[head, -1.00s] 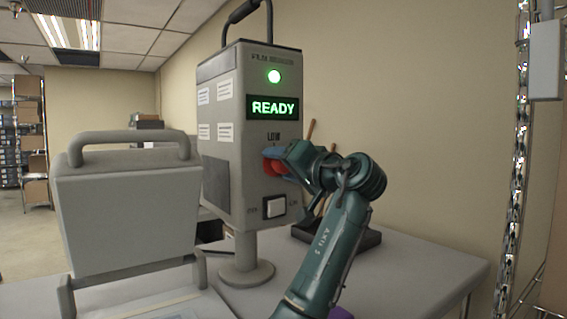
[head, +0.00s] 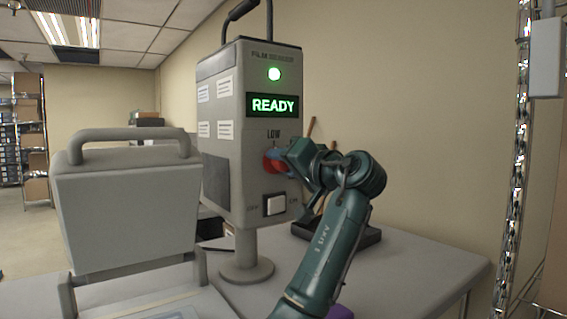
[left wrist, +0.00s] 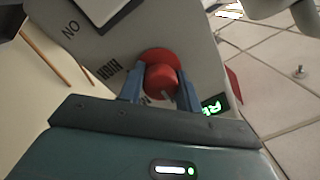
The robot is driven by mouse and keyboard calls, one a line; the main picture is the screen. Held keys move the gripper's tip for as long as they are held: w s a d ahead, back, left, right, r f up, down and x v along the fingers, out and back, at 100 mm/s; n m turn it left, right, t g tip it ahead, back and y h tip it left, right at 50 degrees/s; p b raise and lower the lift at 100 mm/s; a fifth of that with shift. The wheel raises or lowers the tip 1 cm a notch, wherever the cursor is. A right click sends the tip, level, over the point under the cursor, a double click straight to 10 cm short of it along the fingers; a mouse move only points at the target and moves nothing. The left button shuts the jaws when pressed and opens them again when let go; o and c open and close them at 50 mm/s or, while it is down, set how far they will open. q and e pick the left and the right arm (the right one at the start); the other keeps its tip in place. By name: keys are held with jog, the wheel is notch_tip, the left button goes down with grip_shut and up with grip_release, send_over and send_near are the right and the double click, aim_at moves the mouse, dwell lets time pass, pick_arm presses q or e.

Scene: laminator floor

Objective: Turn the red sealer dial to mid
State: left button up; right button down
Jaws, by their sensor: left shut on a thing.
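The red sealer dial (head: 269,164) is on the front of the grey film sealer (head: 222,190), below the word LOW. My left gripper (head: 278,160) is shut on the dial from the right. In the left wrist view the red dial (left wrist: 160,79) sits between the two blue fingers of my left gripper (left wrist: 160,88). A short pale mark on the knob points towards the gripper body. The label HIGH is left of the dial, and another label is mostly hidden beside the left finger. I cannot tell exactly which setting the mark meets. My right gripper is not in view.
A grey handled machine (head: 128,205) stands to the left. A dark tray (head: 340,238) lies behind my arm.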

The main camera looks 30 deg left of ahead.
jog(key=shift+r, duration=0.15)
pick_arm(q)
jog(key=shift+r+m+p, duration=0.1)
jog(key=shift+m+p, duration=0.35)
jog(key=shift+m, duration=0.25)
jog(key=m+p, duration=0.2)
jog(key=m, duration=0.1)
jog(key=shift+r, duration=0.1)
jog(key=shift+m+p, duration=0.8)
jog(key=shift+m, duration=0.4)
jog(key=shift+m+p, duration=0.6)
jog(key=shift+m, duration=0.6)
jog(key=shift+m+t, duration=0.3)
jog(key=shift+m, duration=0.4)
jog(key=shift+f+m, duration=0.2)
jog(key=shift+m, duration=0.4)
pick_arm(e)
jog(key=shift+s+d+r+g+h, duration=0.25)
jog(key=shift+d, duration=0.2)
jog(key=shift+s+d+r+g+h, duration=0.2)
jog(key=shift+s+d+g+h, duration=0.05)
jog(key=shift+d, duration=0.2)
